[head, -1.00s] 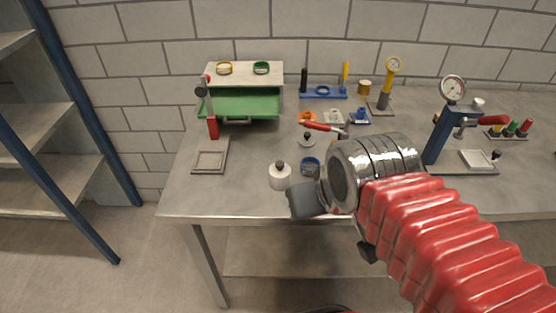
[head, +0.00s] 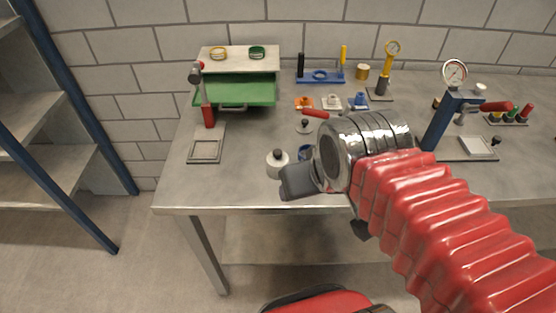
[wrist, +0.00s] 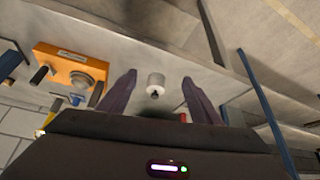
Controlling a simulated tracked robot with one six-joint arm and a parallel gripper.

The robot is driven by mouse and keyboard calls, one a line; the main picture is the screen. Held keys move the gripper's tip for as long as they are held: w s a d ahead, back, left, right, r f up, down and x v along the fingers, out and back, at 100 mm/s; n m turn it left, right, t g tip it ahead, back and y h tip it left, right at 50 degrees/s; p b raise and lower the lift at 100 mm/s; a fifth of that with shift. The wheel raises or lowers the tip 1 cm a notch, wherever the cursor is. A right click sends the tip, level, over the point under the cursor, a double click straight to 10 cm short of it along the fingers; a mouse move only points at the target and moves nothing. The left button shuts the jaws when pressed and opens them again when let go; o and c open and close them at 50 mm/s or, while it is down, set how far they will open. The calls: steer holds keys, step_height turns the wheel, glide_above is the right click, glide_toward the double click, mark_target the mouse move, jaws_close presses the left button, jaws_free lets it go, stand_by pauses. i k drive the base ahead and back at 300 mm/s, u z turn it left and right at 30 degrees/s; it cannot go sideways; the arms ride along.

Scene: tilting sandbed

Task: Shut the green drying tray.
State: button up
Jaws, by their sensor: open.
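The green drying tray (head: 236,91) stands out from under a pale box-shaped housing (head: 222,59) at the back left of the bench, with a handle (head: 238,108) on its front edge. The tray is open. My gripper (head: 293,180) is above the bench's front edge, to the right of and nearer than the tray, apart from it. In the wrist view my gripper (wrist: 159,79) has its fingers spread with nothing held; a white bottle (wrist: 156,80) shows beyond, between them. I cannot make out the tray in the wrist view.
The white bottle (head: 277,163) stands near the front edge. A blue rack (head: 320,77) is right of the tray. A shelf ladder (head: 60,130) stands left of the bench.

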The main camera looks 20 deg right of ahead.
mark_target(245, 89)
steer(key=k, duration=1.35)
steer(key=u, duration=0.25)
steer(key=i, duration=0.4)
steer(key=u, duration=0.7)
steer(key=i, duration=1.6)
steer(key=z, duration=0.3)
